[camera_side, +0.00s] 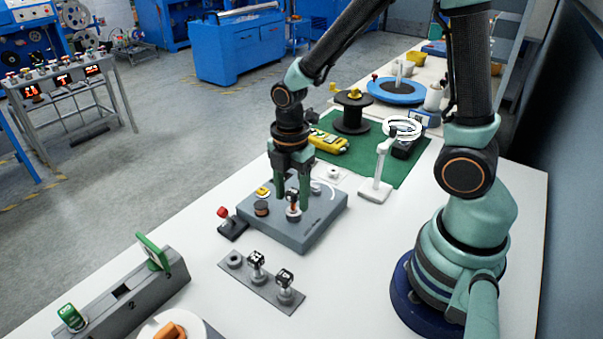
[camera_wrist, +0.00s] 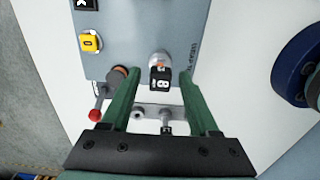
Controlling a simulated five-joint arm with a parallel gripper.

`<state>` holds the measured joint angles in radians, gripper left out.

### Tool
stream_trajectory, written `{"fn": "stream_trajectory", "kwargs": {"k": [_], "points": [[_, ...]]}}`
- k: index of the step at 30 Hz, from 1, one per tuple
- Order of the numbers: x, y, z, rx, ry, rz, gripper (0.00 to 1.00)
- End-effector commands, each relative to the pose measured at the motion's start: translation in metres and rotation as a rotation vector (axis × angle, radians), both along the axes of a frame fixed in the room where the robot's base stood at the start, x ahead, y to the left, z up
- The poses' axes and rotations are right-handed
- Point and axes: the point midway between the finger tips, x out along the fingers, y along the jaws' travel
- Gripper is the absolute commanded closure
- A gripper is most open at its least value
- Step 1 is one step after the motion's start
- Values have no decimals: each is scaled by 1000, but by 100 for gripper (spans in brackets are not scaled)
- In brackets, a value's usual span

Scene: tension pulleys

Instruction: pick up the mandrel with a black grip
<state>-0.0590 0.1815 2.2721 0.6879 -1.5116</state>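My gripper (camera_side: 292,202) points down over the grey box (camera_side: 318,222), its two green fingers apart. A mandrel (camera_side: 293,209) with a dark top stands on the box between or just beside the fingers. In the wrist view its black block grip with white marks (camera_wrist: 160,78) lies between the fingertips (camera_wrist: 160,86), with gaps at both sides. Two more mandrels with black, white-marked grips, a left one (camera_side: 257,267) and a right one (camera_side: 285,283), stand in a grey rack (camera_side: 262,290) in front of the box. The rack's left socket (camera_side: 233,260) is empty.
A brown knob (camera_side: 261,209) and a yellow button (camera_side: 263,192) sit on the box's left part. A red-knobbed lever (camera_side: 224,213) stands left of it. White table is clear right of the rack.

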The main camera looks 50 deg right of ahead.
Motion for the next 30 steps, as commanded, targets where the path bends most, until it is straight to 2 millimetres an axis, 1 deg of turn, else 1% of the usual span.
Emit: {"fn": "stream_trajectory", "kwargs": {"k": [1, 2, 3, 4, 14, 20, 23, 26, 30], "points": [[0, 0, 0, 0, 0, 0, 62], [0, 0, 0, 0, 0, 0, 73], [0, 0, 0, 0, 0, 0, 89], [0, 0, 0, 0, 0, 0, 100], [0, 0, 1, 0, 0, 0, 100], [1, 0, 11, 0, -3, 0, 100], [1, 0, 24, 0, -5, 0, 100], [2, 0, 44, 0, -8, 0, 100], [2, 0, 84, 1, -12, 0, 100]]}}
